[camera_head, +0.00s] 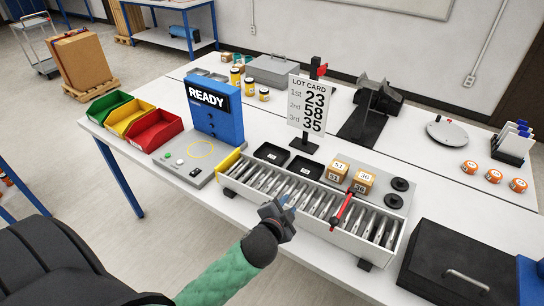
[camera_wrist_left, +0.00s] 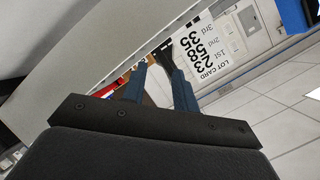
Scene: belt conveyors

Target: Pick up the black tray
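Two small shallow black trays lie side by side behind the long white slotted rack (camera_head: 330,225): a left one (camera_head: 271,153) and a right one (camera_head: 306,167). Both look empty apart from a small pale label. My left gripper (camera_head: 285,203) is in front of the rack, on the near side, apart from both trays. In the left wrist view its two blue fingers (camera_wrist_left: 158,68) stand apart with nothing visibly held. The trays cannot be made out in that view. My right gripper is not in view.
The lot card sign (camera_head: 309,105) stands behind the trays. Two numbered cartons (camera_head: 361,181) and a red-handled bar (camera_head: 342,211) are to their right. A blue READY box (camera_head: 214,108) is left. A large black case (camera_head: 455,258) lies at the right.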

